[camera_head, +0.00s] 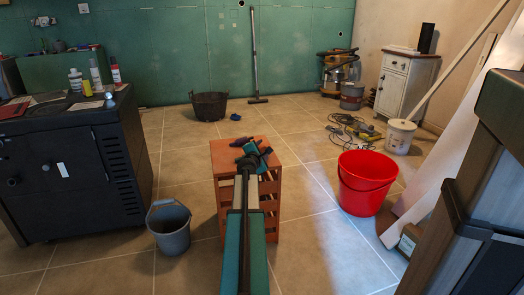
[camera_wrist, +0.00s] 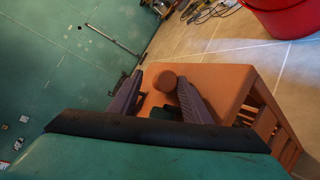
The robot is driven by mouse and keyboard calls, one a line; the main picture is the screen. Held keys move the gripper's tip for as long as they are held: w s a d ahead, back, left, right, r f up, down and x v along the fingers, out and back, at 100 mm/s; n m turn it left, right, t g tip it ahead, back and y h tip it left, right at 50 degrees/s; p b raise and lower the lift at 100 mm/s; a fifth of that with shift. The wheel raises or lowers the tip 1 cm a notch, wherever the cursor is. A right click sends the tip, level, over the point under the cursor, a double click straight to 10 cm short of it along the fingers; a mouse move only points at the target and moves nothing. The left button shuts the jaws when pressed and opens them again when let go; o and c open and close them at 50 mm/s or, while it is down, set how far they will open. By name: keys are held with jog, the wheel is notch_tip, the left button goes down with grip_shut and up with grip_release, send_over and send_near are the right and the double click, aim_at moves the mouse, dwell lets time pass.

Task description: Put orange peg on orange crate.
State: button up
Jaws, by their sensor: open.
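The orange crate (camera_head: 223,158) stands on the tiled floor in the middle of the head view, with a flat solid top and slatted sides. My gripper (camera_head: 253,146) is over its top. In the wrist view the crate (camera_wrist: 222,82) lies tilted across the picture. The orange peg (camera_wrist: 166,80) shows there as a round brownish-orange end at the crate top. My gripper's two dark fingers (camera_wrist: 160,84) are spread, one on each side of the peg, with gaps visible. The peg's lower part is hidden, and I cannot make the peg out in the head view.
A grey bucket (camera_head: 169,229) stands left of the crate and a red bucket (camera_head: 366,183) to the right. A black tub (camera_head: 209,106) is behind. A dark workbench (camera_head: 70,165) fills the left. Cables (camera_head: 350,130) lie on the floor at the back right.

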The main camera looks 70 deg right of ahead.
jog(key=p+v, duration=0.2)
jog(key=v, duration=1)
jog(key=shift+p, duration=0.3)
dwell(0.8)
